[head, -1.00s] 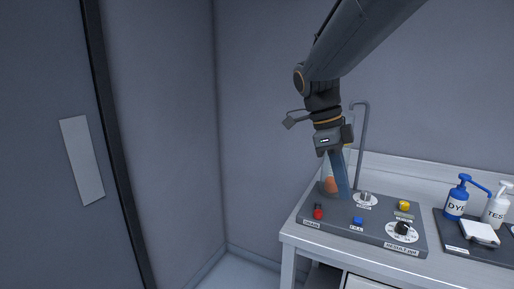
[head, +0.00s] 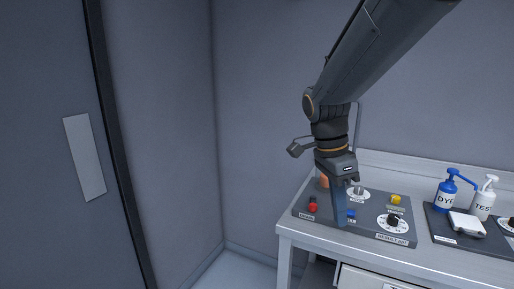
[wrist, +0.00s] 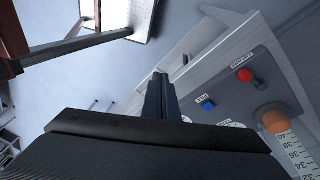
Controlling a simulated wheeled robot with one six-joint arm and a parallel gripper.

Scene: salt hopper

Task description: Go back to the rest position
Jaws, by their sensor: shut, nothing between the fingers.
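My gripper (head: 342,222) points down over the grey control panel (head: 368,229) on the bench in the head view. Its fingers are shut with nothing between them. A blue button (head: 351,216) shows just beside the fingers; I cannot tell if they touch it. In the wrist view the shut gripper (wrist: 159,78) shows against the bench edge, with the blue button (wrist: 205,106) and red knob (wrist: 246,75) to its right. An orange ball-like piece (wrist: 276,121) sits at a graduated scale there. My arm partly hides the tube behind it in the head view.
A black dial (head: 393,221) and a yellow button (head: 396,199) sit on the panel's right. A dark tray (head: 468,241) holds a blue DYE bottle (head: 447,194) and a white TEST bottle (head: 483,203). A door (head: 40,150) stands at left. The floor left of the bench is clear.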

